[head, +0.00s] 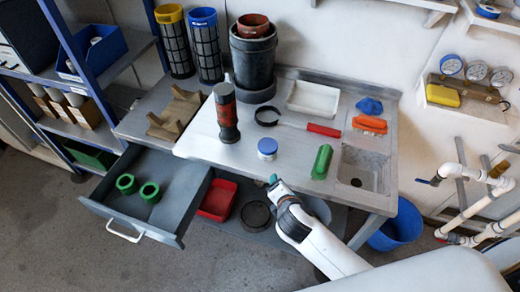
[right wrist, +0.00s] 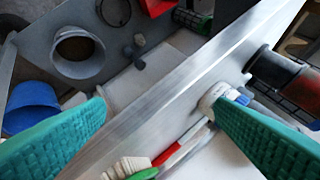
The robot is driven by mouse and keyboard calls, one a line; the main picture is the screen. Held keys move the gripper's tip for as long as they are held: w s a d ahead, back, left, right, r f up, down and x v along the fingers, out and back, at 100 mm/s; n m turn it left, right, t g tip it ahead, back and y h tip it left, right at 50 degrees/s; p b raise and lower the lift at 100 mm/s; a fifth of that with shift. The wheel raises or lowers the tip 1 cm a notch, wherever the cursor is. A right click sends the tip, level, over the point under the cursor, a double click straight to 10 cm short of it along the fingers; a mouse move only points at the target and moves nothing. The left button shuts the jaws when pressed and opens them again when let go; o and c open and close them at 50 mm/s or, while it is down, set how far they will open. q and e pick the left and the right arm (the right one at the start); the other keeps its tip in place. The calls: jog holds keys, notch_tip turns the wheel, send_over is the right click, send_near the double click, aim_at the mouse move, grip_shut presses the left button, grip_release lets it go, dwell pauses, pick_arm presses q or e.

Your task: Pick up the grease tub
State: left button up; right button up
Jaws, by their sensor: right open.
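The grease tub appears to be the small white tub with a blue lid (head: 267,148), upright on the metal worktop near its front edge. In the right wrist view the tub (right wrist: 212,95) shows just beyond the right-hand finger, which partly covers it. My right gripper (head: 274,184) is in front of the worktop's front edge, short of the tub. Its two green fingers (right wrist: 160,106) are wide apart with nothing between them. My left gripper is in neither view.
The worktop (head: 235,155) also holds a red and black cylinder (head: 226,113), a black ring clamp (head: 267,116), a red-handled tool (head: 323,130) and a green-backed brush (head: 322,162). An open drawer (head: 175,222) with two green rings juts out at left. A sink (head: 362,171) is at right.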

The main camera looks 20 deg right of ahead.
aim_at(267, 153)
jog(key=w+r+n+t, duration=0.1)
jog(key=w+n, duration=0.1)
jog(key=n, duration=0.1)
jog(key=w+a+r+n+t, duration=0.1)
jog(key=w+r+n, duration=0.1)
jog(key=n, duration=0.2)
jog(key=w+a+r+n+t, duration=0.1)
jog(key=w+n, duration=0.1)
jog(key=n, duration=0.2)
jog(key=shift+w+a+r+t, duration=0.1)
jog(key=shift+w+r+t, duration=0.2)
jog(key=shift+r, duration=0.05)
jog(key=x, duration=0.5)
jog(key=shift+w+f, duration=0.1)
jog(key=shift+w, duration=0.05)
jog(key=shift+x, duration=3.05)
jog(key=c, duration=1.1)
